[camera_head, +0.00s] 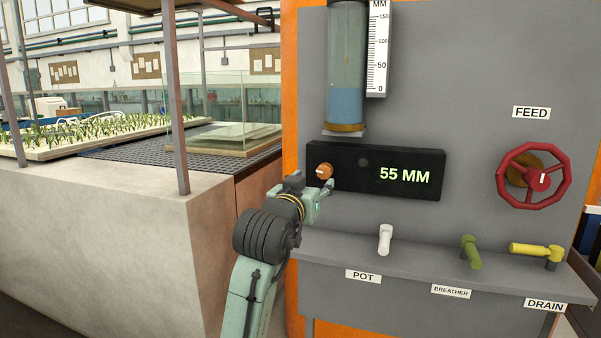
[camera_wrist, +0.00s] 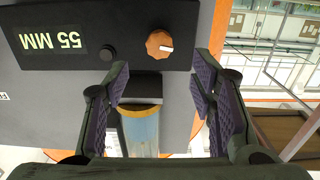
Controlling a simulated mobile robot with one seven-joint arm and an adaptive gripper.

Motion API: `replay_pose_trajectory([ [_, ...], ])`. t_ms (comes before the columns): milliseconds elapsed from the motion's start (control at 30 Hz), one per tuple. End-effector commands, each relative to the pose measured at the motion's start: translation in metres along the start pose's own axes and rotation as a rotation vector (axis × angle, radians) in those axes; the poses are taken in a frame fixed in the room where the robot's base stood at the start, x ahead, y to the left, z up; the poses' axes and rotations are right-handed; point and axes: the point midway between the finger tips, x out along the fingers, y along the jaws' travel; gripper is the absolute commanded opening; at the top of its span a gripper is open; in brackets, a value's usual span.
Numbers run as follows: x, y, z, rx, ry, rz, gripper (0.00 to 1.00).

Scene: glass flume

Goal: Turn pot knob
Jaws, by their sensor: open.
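An orange round knob (camera_head: 324,171) with a white pointer mark sits at the left end of the black display box. It also shows in the wrist view (camera_wrist: 159,44), which is upside down. A white lever (camera_head: 385,238) stands on the ledge above the POT label (camera_head: 363,275). My gripper (camera_head: 314,189) is at the left of the panel, close below and left of the orange knob, away from the white lever. In the wrist view, its fingers (camera_wrist: 160,76) are apart and empty. The orange knob lies beyond their tips, and no contact shows.
The black box (camera_head: 400,187) reads 55 MM. Above it is a clear tube (camera_head: 346,60) holding blue water, with a scale. A green breather lever (camera_head: 471,251), yellow drain lever (camera_head: 536,251) and red feed wheel (camera_head: 534,175) are to the right. A concrete flume wall (camera_head: 100,240) is at left.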

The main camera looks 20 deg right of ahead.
Motion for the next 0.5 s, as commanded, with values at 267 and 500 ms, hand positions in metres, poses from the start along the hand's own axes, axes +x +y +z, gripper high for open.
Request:
replay_pose_trajectory([
  [267, 0.045, -0.001, -0.003, 0.000, -0.002, -0.001, 0.51],
  [500, 0.086, -0.002, -0.003, 0.000, 0.000, -0.003, 0.51],
])
